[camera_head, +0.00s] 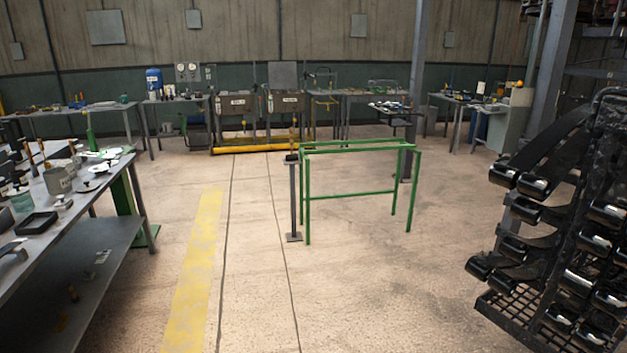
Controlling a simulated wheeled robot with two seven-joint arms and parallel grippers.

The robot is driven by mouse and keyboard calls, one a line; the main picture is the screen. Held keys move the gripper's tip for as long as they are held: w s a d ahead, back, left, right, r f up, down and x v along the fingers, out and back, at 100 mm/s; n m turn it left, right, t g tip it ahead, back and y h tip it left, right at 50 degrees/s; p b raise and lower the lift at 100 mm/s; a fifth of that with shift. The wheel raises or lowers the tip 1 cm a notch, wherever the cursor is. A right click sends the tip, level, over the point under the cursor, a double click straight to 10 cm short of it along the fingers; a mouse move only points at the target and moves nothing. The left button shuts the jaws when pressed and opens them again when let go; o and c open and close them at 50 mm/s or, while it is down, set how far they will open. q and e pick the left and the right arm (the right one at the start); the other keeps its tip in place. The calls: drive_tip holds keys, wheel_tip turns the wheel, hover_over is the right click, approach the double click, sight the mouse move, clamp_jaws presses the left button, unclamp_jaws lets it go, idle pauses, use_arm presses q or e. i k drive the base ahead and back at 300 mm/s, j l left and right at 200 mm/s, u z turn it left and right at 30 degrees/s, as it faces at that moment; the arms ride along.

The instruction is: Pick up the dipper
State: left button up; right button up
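I cannot pick out a dipper for certain. On the left bench (138,186) stands a grey pot (57,180) with upright wooden-looking handles near it, too small to identify. A thin dark post stand (294,205) in the middle of the floor has a small item with an upright orange-brown part (294,138) on top; what it is I cannot tell. Neither of my grippers is in view.
A green open frame (350,194) stands right beside the post stand. A black rack (522,308) with dark curved parts fills the right side. Cluttered benches line the far wall, with a yellow bar (262,149) low before them. The floor around the yellow stripe (194,265) is clear.

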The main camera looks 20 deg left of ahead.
sight(77, 166)
drive_tip(key=i+j+u, duration=0.2)
drive_tip(key=j+u, duration=0.2)
drive_tip(key=i+j+u, duration=0.25)
drive_tip(key=u, duration=0.2)
drive_tip(key=i+j+u, duration=0.15)
drive_tip(key=u, duration=0.25)
drive_tip(key=i+j+u, duration=0.1)
drive_tip(key=i+u, duration=0.4)
drive_tip(key=i, duration=0.75)
drive_tip(key=i+u, duration=0.1)
drive_tip(key=i, duration=0.8)
drive_tip(key=i+l+u, duration=0.15)
drive_tip(key=i, duration=0.7)
